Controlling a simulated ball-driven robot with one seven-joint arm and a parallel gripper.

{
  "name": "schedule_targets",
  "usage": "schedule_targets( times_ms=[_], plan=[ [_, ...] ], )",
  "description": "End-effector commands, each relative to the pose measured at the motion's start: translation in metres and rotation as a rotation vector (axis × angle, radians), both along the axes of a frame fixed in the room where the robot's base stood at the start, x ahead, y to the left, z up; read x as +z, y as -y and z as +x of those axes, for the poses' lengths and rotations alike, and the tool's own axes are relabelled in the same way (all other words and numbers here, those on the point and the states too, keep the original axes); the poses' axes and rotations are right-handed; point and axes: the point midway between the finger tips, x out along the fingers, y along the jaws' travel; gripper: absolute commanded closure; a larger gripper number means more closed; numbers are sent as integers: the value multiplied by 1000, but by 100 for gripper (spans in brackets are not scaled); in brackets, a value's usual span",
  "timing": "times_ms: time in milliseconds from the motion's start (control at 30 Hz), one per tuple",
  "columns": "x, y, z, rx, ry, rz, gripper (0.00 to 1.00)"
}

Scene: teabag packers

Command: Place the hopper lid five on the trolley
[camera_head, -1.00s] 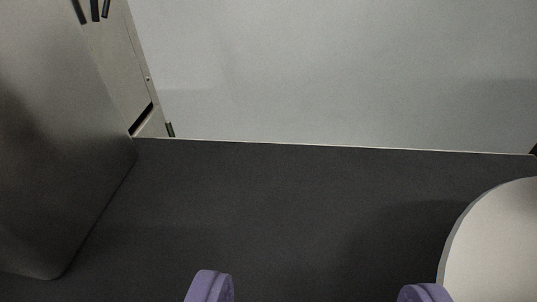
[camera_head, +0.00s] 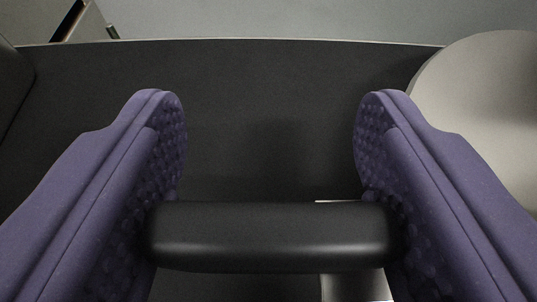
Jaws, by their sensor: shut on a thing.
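My gripper (camera_head: 268,140) has two purple, dimpled fingers in the camera_head view. They are shut on a thick black bar (camera_head: 270,237), which spans the gap between them and looks like a handle. Whether the bar belongs to hopper lid five cannot be told, as most of what lies below it is hidden. A small pale piece (camera_head: 352,286) shows under the bar's right part. A dark flat surface (camera_head: 270,75) lies beyond the fingers. I cannot tell whether it is the trolley; no number is readable.
A pale, round-edged disc (camera_head: 480,90) lies at the right, partly behind the right finger. A dark grey body (camera_head: 12,85) stands at the left edge. The middle of the dark surface looks clear. Grey floor (camera_head: 270,18) lies past its far edge.

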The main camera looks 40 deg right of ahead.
Motion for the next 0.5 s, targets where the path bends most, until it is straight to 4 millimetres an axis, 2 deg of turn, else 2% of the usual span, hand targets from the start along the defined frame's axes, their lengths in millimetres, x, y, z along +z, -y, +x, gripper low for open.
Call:
schedule_targets(
  times_ms=[467,500],
  plan=[
    [-13,0,-1,0,-3,-1,87],
    [-14,0,-1,0,-5,0,36]
  ],
)
